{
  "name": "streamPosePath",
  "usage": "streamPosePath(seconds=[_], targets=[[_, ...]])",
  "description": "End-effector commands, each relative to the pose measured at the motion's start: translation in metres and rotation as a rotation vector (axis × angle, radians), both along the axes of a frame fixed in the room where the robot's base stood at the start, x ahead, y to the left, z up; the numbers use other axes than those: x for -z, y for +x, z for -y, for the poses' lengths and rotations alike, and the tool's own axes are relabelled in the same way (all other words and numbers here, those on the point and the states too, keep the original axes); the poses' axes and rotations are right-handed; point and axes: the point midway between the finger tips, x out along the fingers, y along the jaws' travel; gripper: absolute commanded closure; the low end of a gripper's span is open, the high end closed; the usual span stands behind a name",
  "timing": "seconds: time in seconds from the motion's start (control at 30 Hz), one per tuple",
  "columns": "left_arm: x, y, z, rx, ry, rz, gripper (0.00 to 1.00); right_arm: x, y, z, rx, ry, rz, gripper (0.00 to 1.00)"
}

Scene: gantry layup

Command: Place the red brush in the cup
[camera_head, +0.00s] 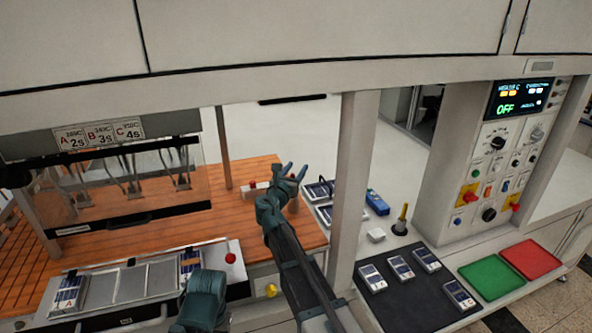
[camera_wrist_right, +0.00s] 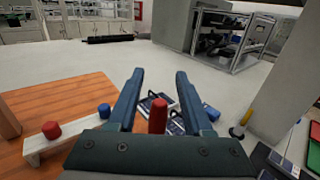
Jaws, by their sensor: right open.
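My right gripper (camera_head: 292,170) is open over the wooden table, its fingers pointing away from me. In the right wrist view a red upright peg, likely the red brush's handle (camera_wrist_right: 157,115), shows between the two open fingers. Its lower end is hidden behind the gripper body, and I cannot tell whether anything touches it. A small dark holder with a yellow-handled tool (camera_head: 401,220) stands on the bench to the right. It may be the cup, but it is too small to be sure. My left gripper is not in view.
A small white stand (camera_wrist_right: 60,145) with red and blue knobs is left of the gripper. A white post (camera_head: 352,180) rises close to the right of my arm. A dark mat (camera_head: 400,295) with cell packs and green and red trays (camera_head: 490,278) lie at right.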

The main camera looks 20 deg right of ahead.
Motion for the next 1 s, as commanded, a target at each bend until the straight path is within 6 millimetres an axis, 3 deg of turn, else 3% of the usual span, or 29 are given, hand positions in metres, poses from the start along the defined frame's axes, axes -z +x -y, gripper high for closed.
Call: streamPosePath(seconds=[0.13,0.5,0.7,1.0], targets=[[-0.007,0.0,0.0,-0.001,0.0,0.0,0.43,-0.007,0.0,0.0,0.0,0.0,0.0,0.49],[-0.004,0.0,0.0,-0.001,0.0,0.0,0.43,-0.004,-0.062,-0.044,-0.003,0.0,0.0,0.49],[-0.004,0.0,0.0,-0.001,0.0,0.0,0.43,-0.004,-0.086,-0.063,-0.002,0.0,0.0,0.49],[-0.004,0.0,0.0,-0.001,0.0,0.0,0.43,-0.004,-0.097,-0.072,0.0,0.0,0.0,0.49]])
